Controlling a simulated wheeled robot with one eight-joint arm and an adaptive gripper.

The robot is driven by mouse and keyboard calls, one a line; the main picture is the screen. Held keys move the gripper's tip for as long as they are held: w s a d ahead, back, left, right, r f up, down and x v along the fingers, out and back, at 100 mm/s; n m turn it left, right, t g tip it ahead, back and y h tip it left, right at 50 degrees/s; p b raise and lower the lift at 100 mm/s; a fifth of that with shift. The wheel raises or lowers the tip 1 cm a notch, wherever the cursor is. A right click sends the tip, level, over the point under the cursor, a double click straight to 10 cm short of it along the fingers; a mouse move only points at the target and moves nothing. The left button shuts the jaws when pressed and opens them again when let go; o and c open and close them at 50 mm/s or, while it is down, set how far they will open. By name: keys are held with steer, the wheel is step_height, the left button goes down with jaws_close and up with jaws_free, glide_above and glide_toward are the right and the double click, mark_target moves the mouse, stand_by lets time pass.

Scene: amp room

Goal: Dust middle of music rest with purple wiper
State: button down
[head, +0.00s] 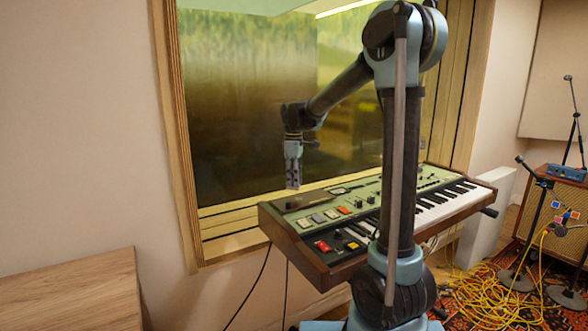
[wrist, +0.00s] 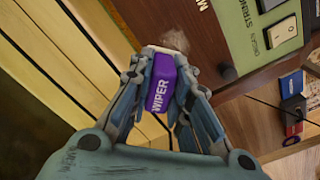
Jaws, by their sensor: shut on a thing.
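The purple wiper (wrist: 163,84), marked WIPER, is between the fingers of my gripper (wrist: 165,76) in the wrist view. My gripper is shut on it, and its pale end faces a brown wooden surface (wrist: 205,50). A greyish dust smudge (wrist: 176,40) lies on that wood just beyond the wiper's tip. I cannot tell whether they touch. In the head view my gripper (head: 292,186) points down over the back left of the keyboard instrument (head: 335,256). The wiper cannot be made out there. A dark flat panel (head: 306,199) lies at the instrument's back; I cannot tell if it is the music rest.
A wood-framed window (head: 225,130) stands close behind the instrument. A wooden tabletop (head: 70,290) is at the lower left. Yellow cables (head: 485,300), microphone stands (head: 525,225) and an amplifier (head: 560,215) are at the right. The instrument's panel has raised buttons (wrist: 283,32).

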steer(key=shift+d+r, duration=0.1)
steer(key=shift+r, duration=2.3)
